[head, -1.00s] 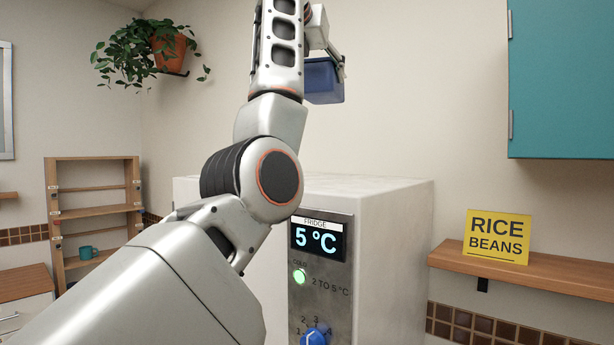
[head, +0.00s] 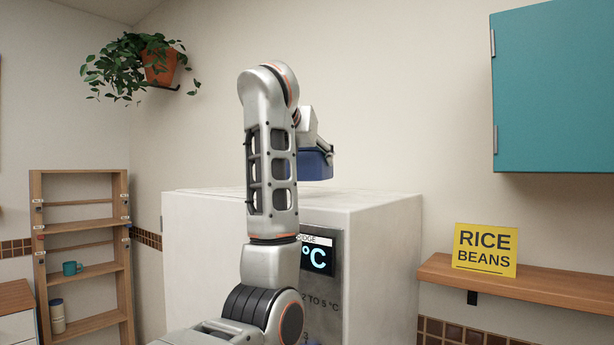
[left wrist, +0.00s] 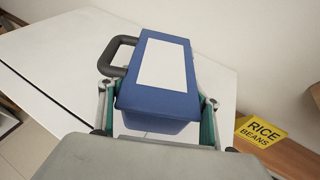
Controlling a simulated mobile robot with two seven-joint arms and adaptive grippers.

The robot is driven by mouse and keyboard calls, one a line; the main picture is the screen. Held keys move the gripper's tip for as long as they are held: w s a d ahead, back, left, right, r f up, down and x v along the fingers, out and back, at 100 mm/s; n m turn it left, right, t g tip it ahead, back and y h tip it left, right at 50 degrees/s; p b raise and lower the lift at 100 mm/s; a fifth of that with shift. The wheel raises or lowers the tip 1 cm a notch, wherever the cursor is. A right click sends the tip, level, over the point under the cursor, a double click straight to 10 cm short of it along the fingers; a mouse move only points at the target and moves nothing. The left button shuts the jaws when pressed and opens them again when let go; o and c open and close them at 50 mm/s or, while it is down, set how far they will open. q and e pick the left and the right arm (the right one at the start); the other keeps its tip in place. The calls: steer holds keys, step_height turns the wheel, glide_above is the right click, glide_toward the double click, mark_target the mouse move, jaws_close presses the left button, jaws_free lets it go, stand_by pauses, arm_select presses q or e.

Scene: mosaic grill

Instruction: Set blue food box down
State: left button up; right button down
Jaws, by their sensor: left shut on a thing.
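The blue food box (head: 316,165) is in my left gripper (head: 322,150), above the top of the white fridge (head: 385,198) in the head view. In the left wrist view the box (left wrist: 190,75) shows a blue lid with a white panel and a dark handle on its left side. The fingers of my left gripper (left wrist: 158,112) are on both sides of the box. The fridge top (left wrist: 75,60) lies beneath it. In the head view a thin gap seems to show between box and fridge top; the gripper is partly hidden behind my arm. My right gripper is not in view.
A teal wall cabinet (head: 560,95) hangs at the right, above a wooden shelf (head: 550,285) with a yellow rice and beans sign (head: 485,250). A potted plant (head: 158,68) hangs at the upper left. A wooden rack (head: 85,271) stands at the left. The visible fridge top looks clear.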

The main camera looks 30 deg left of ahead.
mark_target(307, 174)
arm_select(q)
steer(key=shift+f, duration=1.95)
steer(key=shift+s, duration=0.1)
steer(key=o, duration=1.4)
steer(key=shift+o, duration=0.2)
steer(key=shift+s+d, duration=0.1)
